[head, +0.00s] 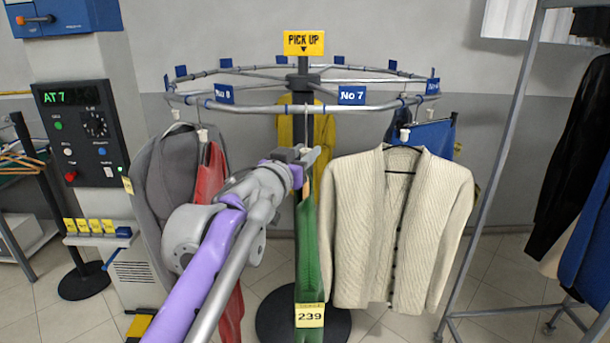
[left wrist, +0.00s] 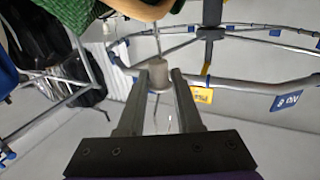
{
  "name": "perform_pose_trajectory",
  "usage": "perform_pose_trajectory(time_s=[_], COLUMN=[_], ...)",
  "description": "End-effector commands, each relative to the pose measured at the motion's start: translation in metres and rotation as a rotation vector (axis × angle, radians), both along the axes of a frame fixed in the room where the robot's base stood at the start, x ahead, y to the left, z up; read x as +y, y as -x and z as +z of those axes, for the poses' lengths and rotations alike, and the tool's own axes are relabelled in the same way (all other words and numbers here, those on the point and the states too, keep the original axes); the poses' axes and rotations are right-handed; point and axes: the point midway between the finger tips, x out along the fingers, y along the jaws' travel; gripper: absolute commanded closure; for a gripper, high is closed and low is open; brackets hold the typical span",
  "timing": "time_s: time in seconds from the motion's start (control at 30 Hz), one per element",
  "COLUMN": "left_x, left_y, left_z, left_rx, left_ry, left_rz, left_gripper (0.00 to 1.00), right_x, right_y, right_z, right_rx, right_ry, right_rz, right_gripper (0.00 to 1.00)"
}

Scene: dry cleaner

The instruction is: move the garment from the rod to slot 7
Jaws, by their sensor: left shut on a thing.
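A green garment (head: 306,245) with a yellow tag 239 (head: 309,315) hangs edge-on below the front of the round rail (head: 265,108). My left gripper (head: 308,158) is shut on the pale knob (left wrist: 160,76) of its hanger, just under the rail. The left wrist view shows the fingers on both sides of the knob, with the wooden hanger (left wrist: 142,9) and green knit (left wrist: 70,12) above. The No 7 label (head: 352,95) is just right of the hook. I cannot tell whether the hook bears on the rail. My right gripper is out of view.
A cream cardigan (head: 365,230) hangs close on the right. Grey (head: 165,185) and red (head: 212,170) garments hang on the left, a yellow one (head: 284,130) behind. The panel (head: 75,130) reads AT 7. A metal rack (head: 495,165) stands at the right.

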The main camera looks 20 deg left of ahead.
Motion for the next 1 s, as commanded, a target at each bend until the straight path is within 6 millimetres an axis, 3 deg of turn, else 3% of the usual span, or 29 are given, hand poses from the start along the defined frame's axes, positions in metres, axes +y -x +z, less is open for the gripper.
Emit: perform_pose_trajectory(time_s=[0.27,1.0], left_x=[0.001,0.014], left_y=[-0.001,-0.046], left_z=[0.010,0.009], left_rx=[0.001,0.000], left_ry=[0.000,-0.001], left_rz=[0.003,0.002], left_gripper=[1.00,1.00], right_x=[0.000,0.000], right_y=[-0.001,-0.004], right_z=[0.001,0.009], right_rx=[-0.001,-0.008], right_ry=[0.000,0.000], right_rz=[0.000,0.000], right_gripper=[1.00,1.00])
